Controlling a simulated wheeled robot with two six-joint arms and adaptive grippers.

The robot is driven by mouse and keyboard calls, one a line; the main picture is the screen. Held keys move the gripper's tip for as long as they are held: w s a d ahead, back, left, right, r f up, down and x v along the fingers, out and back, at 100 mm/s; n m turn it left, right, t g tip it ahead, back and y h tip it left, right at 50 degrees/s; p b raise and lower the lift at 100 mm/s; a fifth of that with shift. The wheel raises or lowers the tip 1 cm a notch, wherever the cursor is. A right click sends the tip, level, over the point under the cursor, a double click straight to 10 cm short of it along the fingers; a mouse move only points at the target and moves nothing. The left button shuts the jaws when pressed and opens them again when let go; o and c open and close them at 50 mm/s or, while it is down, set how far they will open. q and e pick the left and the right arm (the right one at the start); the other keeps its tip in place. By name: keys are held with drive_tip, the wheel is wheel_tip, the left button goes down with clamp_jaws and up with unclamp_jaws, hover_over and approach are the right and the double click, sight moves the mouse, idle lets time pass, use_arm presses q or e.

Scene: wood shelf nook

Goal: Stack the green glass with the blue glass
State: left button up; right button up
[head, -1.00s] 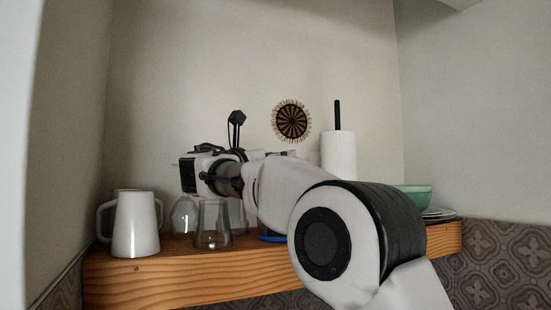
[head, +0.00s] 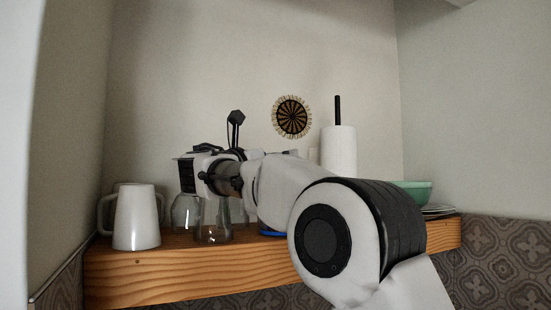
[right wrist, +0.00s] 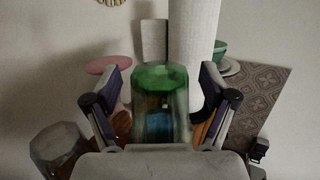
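In the right wrist view a green glass (right wrist: 160,75) stands between the fingers of my right gripper (right wrist: 162,88). The blue glass (right wrist: 160,108) shows as a blue patch below and through the green; I cannot tell whether one is nested in the other. The fingers are open on both sides of the glasses, with visible gaps. In the head view only a blue edge of the blue glass (head: 271,234) shows under my right arm; the green glass and my right gripper's fingers are hidden behind that arm. My left gripper is not in view.
A white mug (head: 137,218) and clear glasses (head: 213,221) stand at the left of the wooden shelf (head: 180,277). A paper towel roll (head: 340,150) stands behind, with a green bowl (head: 416,192) and plates (head: 438,211) at the right. A pink disc (right wrist: 109,64) lies left of the green glass.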

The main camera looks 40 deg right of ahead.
drive_tip(key=v, duration=1.2)
drive_tip(key=shift+d, duration=0.1)
